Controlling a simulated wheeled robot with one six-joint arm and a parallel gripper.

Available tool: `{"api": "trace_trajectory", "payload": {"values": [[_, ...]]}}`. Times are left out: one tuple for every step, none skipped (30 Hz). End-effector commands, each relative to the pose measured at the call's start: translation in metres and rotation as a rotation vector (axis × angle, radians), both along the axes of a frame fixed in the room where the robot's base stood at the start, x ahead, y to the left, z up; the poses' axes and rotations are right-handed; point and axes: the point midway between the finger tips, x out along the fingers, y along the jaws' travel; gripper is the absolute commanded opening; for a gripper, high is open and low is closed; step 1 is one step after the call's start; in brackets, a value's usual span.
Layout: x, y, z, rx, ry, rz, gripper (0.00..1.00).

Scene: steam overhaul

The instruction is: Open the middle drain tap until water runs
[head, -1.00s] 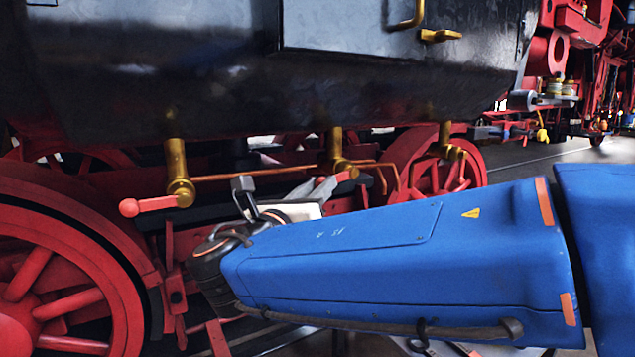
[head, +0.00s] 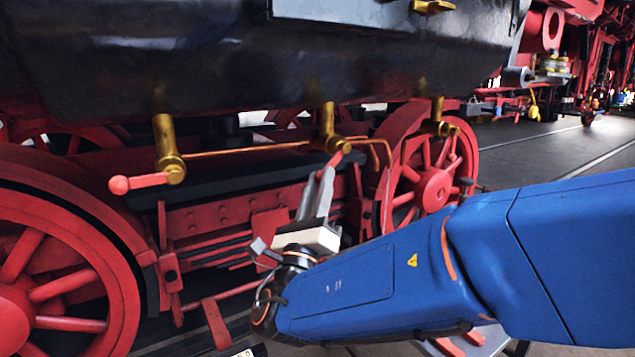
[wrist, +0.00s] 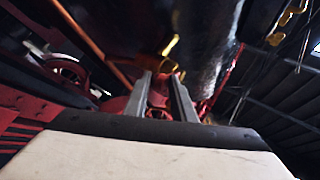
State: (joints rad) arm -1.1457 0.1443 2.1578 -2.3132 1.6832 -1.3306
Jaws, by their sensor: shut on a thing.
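The middle drain tap (head: 327,128) is a brass tap hanging under the dark cylinder. Its short red lever (head: 337,158) slopes steeply down and slightly left from the tap body. My gripper (head: 326,174) reaches up from below and is shut on this lever, and its fingers hide the lever's lower end. In the wrist view, the two grey fingers of my gripper (wrist: 162,88) point up toward the brass, with red between them. No water shows at the tap.
The left tap (head: 168,150) has a red lever (head: 138,182) pointing left. The right tap (head: 438,120) is farther back. A copper pipe (head: 248,149) runs between the left and middle taps. Red wheels (head: 433,189) and a red frame (head: 225,212) stand close behind my gripper.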

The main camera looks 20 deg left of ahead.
Motion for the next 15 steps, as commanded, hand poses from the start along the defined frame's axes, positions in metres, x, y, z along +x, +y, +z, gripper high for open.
{"api": "trace_trajectory", "payload": {"values": [[0.0007, 0.0004, -0.0021, -0.005, 0.000, 0.001, 0.00], [0.0008, 0.0004, -0.0022, -0.006, -0.001, 0.001, 0.00], [0.0008, 0.0004, -0.0022, -0.008, -0.002, 0.000, 0.00], [0.0008, 0.0004, -0.0022, -0.008, -0.003, 0.001, 0.00], [0.0008, 0.0004, -0.0022, -0.008, -0.003, 0.001, 0.00], [0.0009, 0.0004, -0.0022, -0.008, -0.003, 0.001, 0.00], [0.0009, 0.0005, -0.0022, -0.008, -0.003, 0.001, 0.00], [0.0009, 0.0004, -0.0022, -0.008, -0.002, 0.000, 0.00], [0.0009, 0.0004, -0.0022, -0.008, -0.002, 0.000, 0.00], [0.0009, 0.0004, -0.0022, -0.008, -0.002, 0.000, 0.00], [0.0009, 0.0004, -0.0022, -0.008, -0.002, 0.000, 0.00], [0.0010, 0.0004, -0.0022, -0.008, -0.002, 0.000, 0.00], [0.0010, 0.0004, -0.0022, -0.008, -0.002, 0.000, 0.30], [0.0010, 0.0003, -0.0021, -0.008, -0.002, 0.000, 0.37], [0.0010, 0.0002, -0.0020, -0.006, -0.002, 0.000, 0.41]]}}
